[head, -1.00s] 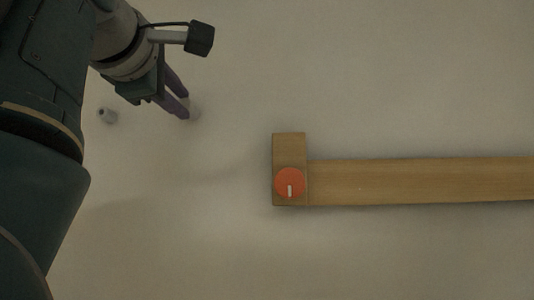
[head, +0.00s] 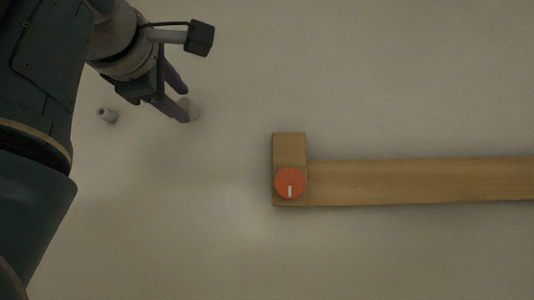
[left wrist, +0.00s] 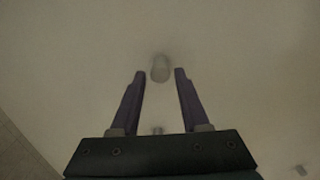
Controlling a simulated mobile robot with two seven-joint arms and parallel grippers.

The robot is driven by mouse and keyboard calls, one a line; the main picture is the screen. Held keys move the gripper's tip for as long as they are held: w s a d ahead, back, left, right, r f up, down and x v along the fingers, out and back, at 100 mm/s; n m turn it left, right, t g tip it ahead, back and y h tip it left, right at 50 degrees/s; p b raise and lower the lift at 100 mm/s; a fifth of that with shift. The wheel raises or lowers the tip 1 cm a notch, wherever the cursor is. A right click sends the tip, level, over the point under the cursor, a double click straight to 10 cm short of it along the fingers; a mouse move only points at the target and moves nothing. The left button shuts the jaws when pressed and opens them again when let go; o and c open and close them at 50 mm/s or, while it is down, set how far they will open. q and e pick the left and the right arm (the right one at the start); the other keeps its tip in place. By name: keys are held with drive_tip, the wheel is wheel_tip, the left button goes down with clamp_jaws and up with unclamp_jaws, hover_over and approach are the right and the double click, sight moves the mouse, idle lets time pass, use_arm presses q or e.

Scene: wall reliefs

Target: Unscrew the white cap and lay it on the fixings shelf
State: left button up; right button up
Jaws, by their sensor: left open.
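The white cap (head: 194,108) is a pale, round piece on the wall, partly hidden behind my left gripper's fingers in the head view. In the left wrist view the cap (left wrist: 160,69) shows at the far end of the gap between the fingertips. My left gripper (head: 185,106) is open, with one finger to each side of the cap; in the left wrist view the gripper (left wrist: 159,73) holds nothing. I cannot tell whether the fingers touch the cap. No shelf labelled for fixings can be made out. My right gripper is not in view.
A wooden bar (head: 420,181) runs to the right edge, with an upright wooden block (head: 289,148) at its left end. A red knob (head: 289,178) with a white mark sits on the block. The wall between is clear.

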use_arm(q)
drive_tip(key=m, duration=0.5)
drive_tip(key=shift+m, duration=0.3)
drive_tip(key=m, duration=0.3)
drive_tip(key=shift+m, duration=0.3)
drive_tip(key=m, duration=0.5)
drive_tip(key=shift+m, duration=0.4)
drive_tip(key=m, duration=0.4)
drive_tip(key=shift+m, duration=0.4)
clamp_jaws()
drive_tip(key=n, duration=0.4)
drive_tip(key=shift+d, duration=0.1)
drive_tip(key=shift+n, duration=0.6)
